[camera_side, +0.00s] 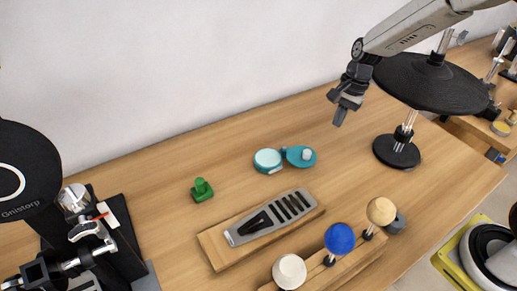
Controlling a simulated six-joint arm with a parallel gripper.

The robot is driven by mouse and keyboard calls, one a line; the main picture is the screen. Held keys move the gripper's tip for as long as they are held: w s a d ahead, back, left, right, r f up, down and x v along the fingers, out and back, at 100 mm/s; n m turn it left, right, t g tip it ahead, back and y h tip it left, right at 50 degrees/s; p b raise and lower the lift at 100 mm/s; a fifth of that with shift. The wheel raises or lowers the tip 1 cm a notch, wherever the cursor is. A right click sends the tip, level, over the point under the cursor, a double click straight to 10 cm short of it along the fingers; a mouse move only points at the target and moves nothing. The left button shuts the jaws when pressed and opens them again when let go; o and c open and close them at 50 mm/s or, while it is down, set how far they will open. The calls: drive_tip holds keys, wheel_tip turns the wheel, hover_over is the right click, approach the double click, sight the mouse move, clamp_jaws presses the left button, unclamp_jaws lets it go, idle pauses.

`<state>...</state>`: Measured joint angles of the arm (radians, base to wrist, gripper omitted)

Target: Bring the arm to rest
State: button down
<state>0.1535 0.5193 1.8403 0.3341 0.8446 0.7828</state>
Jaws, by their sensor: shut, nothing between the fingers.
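My gripper (339,118) hangs in the air at the upper right of the side view, above the wooden table (225,150). Its fingers point down and are shut with nothing between them. It is apart from everything on the table. The arm comes in from the upper right, in front of a round black pad on a stand.
The black pad (425,84) stands close right of my gripper. Teal round pieces (267,161), a green piece (202,190), a slotted grey plate (270,217) and knobs, one blue (340,238), sit on the table. Another black pad (25,165) is at left. The table's back middle is clear.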

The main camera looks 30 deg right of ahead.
drive_tip(key=s+a+n+t+h, duration=0.2)
drive_tip(key=s+n, duration=1.1)
drive_tip(key=s, duration=0.3)
drive_tip(key=shift+a+r+t+h, duration=0.2)
drive_tip(key=shift+r+t+h, duration=0.1)
drive_tip(key=shift+r+h, duration=0.1)
